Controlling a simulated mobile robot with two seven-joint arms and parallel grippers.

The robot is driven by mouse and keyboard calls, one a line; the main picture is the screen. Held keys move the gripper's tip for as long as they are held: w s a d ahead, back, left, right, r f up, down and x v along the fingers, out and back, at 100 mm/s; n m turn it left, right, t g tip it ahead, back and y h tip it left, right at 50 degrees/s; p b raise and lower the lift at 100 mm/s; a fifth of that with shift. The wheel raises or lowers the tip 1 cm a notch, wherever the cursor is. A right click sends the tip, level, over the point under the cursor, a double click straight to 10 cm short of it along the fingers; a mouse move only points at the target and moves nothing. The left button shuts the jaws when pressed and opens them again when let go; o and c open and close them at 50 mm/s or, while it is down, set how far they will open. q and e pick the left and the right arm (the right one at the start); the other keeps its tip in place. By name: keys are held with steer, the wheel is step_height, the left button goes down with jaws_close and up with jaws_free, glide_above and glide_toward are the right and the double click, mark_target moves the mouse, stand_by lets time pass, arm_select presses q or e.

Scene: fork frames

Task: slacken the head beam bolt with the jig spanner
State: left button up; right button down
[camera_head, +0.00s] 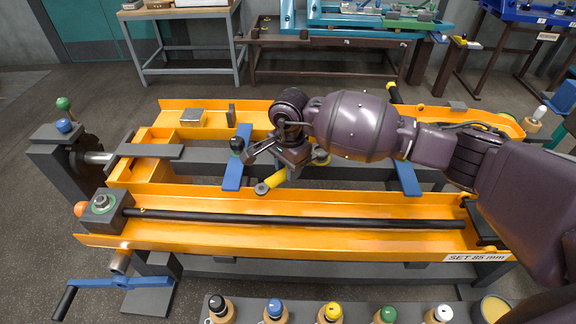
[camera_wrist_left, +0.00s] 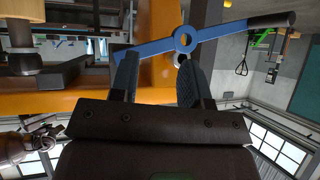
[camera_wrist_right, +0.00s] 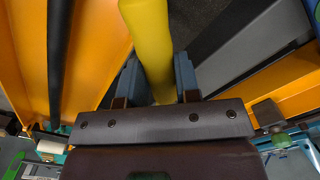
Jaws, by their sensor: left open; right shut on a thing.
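My right gripper (camera_head: 290,160) is over the middle of the orange frame, shut on a yellow handle (camera_head: 275,180), which also fills the gap between its fingers in the right wrist view (camera_wrist_right: 150,45). I take this for the jig spanner; its working end is not clear.
The orange frame (camera_head: 300,235) carries a long black rod (camera_head: 300,218) along its near beam. The blue crank (camera_head: 110,283) projects at the near left. Several pegs with coloured knobs stand on a grey shelf (camera_head: 250,308) in front. Benches stand behind, across open floor.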

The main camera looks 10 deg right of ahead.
mark_target(311, 191)
steer(key=shift+f+b, duration=0.3)
steer(key=shift+f, duration=0.35)
stand_by(0.4)
steer(key=c, duration=1.5)
jaws_free()
jaws_close()
steer(key=shift+s+d, duration=0.1)
steer(key=shift+s+d+n, duration=1.1)
steer(key=shift+n, duration=0.5)
steer(key=shift+s+d+n, duration=1.05)
steer(key=shift+d+n, duration=0.05)
steer(key=shift+n, duration=0.5)
